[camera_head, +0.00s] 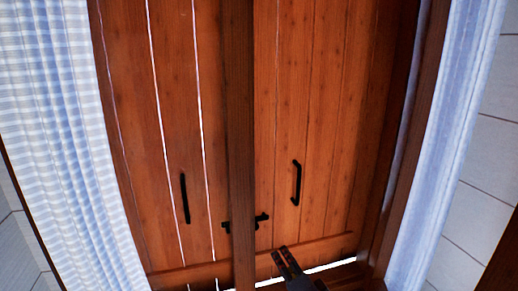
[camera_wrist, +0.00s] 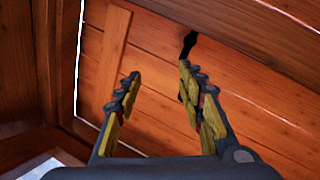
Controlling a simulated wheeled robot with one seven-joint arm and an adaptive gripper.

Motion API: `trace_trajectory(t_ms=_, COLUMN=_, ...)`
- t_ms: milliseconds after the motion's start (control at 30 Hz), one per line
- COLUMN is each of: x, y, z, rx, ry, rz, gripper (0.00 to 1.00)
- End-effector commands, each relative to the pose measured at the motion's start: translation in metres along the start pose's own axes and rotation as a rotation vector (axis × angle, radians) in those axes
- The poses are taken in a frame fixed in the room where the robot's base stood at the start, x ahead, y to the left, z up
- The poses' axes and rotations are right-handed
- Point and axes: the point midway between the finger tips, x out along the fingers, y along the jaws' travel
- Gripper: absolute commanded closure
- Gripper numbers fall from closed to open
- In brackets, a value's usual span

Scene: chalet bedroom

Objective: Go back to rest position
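My gripper (camera_head: 281,259) is at the lower middle of the head view, in front of the lower part of the wooden shutters. In the wrist view its two yellow-and-dark fingers (camera_wrist: 160,70) stand apart with nothing between them, so it is open and empty. The wooden planks (camera_wrist: 150,105) fill the background there. A black metal fitting (camera_wrist: 190,42) shows just beyond the right fingertip; I cannot tell whether it is a handle or a latch part. Its lower part is partly hidden by the finger.
The left shutter (camera_head: 135,120) and right shutter (camera_head: 330,120) have black handles, with a dark post (camera_head: 239,130) between them and a black latch (camera_head: 262,217) low down. Curtains hang at the left (camera_head: 60,110) and right (camera_head: 450,130). Bright gaps show between planks and along the bottom.

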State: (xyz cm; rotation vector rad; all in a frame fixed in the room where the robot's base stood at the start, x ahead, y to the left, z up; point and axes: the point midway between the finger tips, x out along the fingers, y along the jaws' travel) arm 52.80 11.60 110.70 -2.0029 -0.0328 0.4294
Motion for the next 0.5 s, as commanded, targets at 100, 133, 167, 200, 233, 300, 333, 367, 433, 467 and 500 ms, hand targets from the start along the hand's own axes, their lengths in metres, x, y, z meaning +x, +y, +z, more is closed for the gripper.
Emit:
trace_trajectory(t_ms=100, x=-0.027, y=0.012, z=-0.017, rx=-0.183, ry=-0.037, rz=0.130, gripper=0.61)
trace_trajectory(t_ms=133, x=-0.035, y=0.017, z=-0.019, rx=-0.231, ry=-0.053, rz=0.164, gripper=0.61)
trace_trajectory(t_ms=167, x=-0.043, y=0.021, z=-0.022, rx=-0.279, ry=-0.070, rz=0.198, gripper=0.61)
trace_trajectory(t_ms=200, x=-0.055, y=0.027, z=-0.025, rx=-0.341, ry=-0.096, rz=0.239, gripper=0.61)
trace_trajectory(t_ms=233, x=-0.065, y=0.031, z=-0.028, rx=-0.386, ry=-0.117, rz=0.271, gripper=0.61)
trace_trajectory(t_ms=300, x=-0.090, y=0.042, z=-0.031, rx=-0.491, ry=-0.175, rz=0.342, gripper=0.61)
trace_trajectory(t_ms=333, x=-0.101, y=0.047, z=-0.033, rx=-0.535, ry=-0.201, rz=0.371, gripper=0.61)
trace_trajectory(t_ms=367, x=-0.113, y=0.052, z=-0.033, rx=-0.577, ry=-0.231, rz=0.398, gripper=0.61)
trace_trajectory(t_ms=433, x=-0.141, y=0.062, z=-0.035, rx=-0.671, ry=-0.301, rz=0.456, gripper=0.61)
trace_trajectory(t_ms=467, x=-0.153, y=0.067, z=-0.034, rx=-0.709, ry=-0.334, rz=0.478, gripper=0.61)
trace_trajectory(t_ms=500, x=-0.168, y=0.071, z=-0.035, rx=-0.754, ry=-0.374, rz=0.504, gripper=0.61)
